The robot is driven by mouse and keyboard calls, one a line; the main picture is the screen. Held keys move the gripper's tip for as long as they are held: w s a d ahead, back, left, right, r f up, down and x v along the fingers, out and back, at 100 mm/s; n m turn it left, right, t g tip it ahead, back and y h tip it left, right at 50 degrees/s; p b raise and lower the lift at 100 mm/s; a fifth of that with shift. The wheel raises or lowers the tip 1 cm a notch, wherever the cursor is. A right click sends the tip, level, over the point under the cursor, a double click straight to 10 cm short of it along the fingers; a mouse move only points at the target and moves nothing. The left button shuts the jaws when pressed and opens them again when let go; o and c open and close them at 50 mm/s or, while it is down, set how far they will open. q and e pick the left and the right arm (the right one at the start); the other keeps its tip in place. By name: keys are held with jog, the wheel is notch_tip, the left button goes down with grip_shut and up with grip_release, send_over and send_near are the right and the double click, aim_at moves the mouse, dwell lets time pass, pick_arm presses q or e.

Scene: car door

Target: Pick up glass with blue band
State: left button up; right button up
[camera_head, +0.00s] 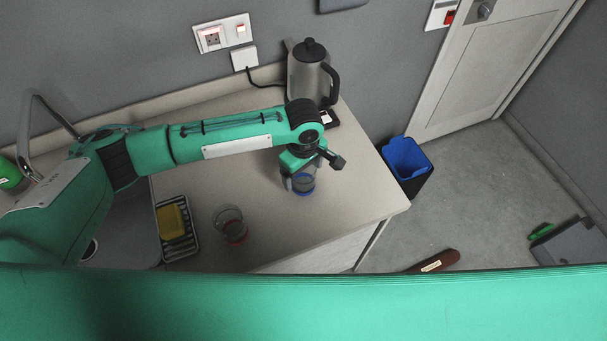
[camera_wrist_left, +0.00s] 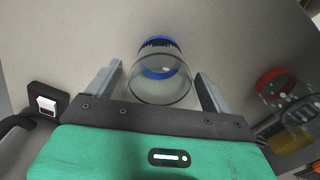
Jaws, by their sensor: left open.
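The glass with the blue band (camera_head: 304,182) stands on the counter near its right end, under my left gripper. In the left wrist view the glass (camera_wrist_left: 160,72) is clear, with the blue band around its base, and lies between the two fingers. My left gripper (camera_head: 301,185) is open, with one finger on either side of the glass; it also shows in the left wrist view (camera_wrist_left: 158,85). I cannot tell whether a finger touches the glass. The gripper partly hides the glass in the head view. My right gripper is not in view.
A glass with a red band (camera_head: 231,228) stands left of the gripper on the counter (camera_head: 362,205). A yellow sponge (camera_head: 172,221) lies in a dark rack beside the sink. A kettle (camera_head: 308,75) stands behind my arm. A blue-lined bin (camera_head: 408,160) is on the floor right.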

pick_arm(q)
jog(key=shift+f, duration=0.15)
jog(key=c, duration=1.2)
jog(key=shift+o, duration=0.2)
